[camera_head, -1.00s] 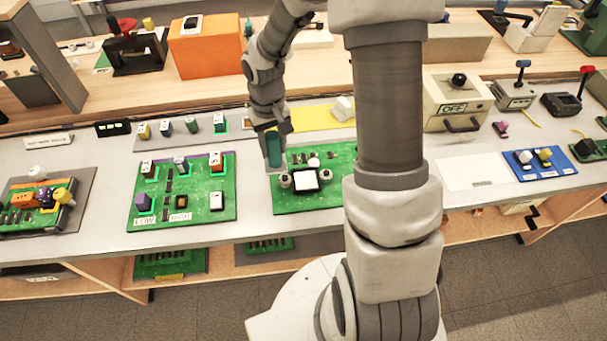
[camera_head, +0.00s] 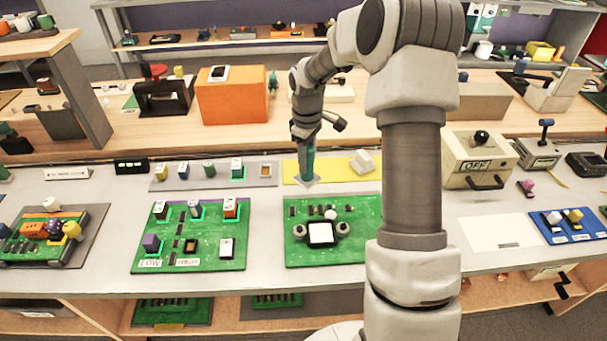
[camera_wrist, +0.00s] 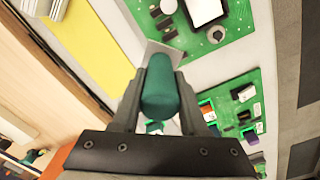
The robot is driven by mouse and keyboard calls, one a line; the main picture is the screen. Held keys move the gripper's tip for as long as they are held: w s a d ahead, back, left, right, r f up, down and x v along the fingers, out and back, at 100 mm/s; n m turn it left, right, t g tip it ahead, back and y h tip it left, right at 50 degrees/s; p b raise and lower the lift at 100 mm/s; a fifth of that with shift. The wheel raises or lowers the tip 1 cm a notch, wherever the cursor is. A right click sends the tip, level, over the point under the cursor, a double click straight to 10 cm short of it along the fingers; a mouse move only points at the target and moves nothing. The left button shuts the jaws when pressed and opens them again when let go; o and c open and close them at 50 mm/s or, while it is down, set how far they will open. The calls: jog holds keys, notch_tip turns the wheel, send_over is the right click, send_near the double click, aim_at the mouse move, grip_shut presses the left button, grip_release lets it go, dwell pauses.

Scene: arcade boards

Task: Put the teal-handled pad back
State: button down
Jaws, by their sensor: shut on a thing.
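The teal-handled pad (camera_head: 308,167) is held in my gripper (camera_head: 307,146), with its teal handle upright and its flat grey plate underneath. In the head view the plate overlaps the left part of the yellow mat (camera_head: 335,177); whether it touches the mat or hangs above it, I cannot tell. In the wrist view the teal handle (camera_wrist: 162,92) sits between both fingers (camera_wrist: 158,88), which are shut on it. The grey plate (camera_wrist: 160,50) shows beyond the handle, between the yellow mat (camera_wrist: 88,38) and a green board.
A white block (camera_head: 362,161) stands on the yellow mat's right side. In front lies a green board (camera_head: 300,253) with a white square and round knobs. A grey strip (camera_head: 222,178) with several small blocks lies to the left. An orange box (camera_head: 232,100) stands behind.

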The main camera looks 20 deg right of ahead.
jog(key=w+d+n+b, duration=0.2)
jog(key=w+d+n, duration=0.1)
jog(key=d+n, duration=0.2)
jog(key=w+d+n+b, duration=0.2)
jog(key=w+d+n, duration=0.1)
jog(key=d+n, duration=0.2)
jog(key=shift+w+d+r, duration=0.25)
jog(key=shift+d+r, duration=0.05)
jog(key=shift+d, duration=1.05)
jog(key=shift+a, duration=0.1)
jog(key=w+a+f, duration=0.2)
jog(key=a+f, duration=0.1)
jog(key=w+a+f, duration=0.2)
jog(key=w+f, duration=0.1)
jog(key=w+a+f, duration=0.2)
jog(key=a+f, duration=0.1)
jog(key=shift+w+a+f, duration=0.3)
jog(key=shift+a+f, duration=0.05)
jog(key=shift+f, duration=0.45)
jog(key=shift+f, duration=0.1)
jog(key=shift+f, duration=0.1)
jog(key=shift+c, duration=2.2)
grip_release()
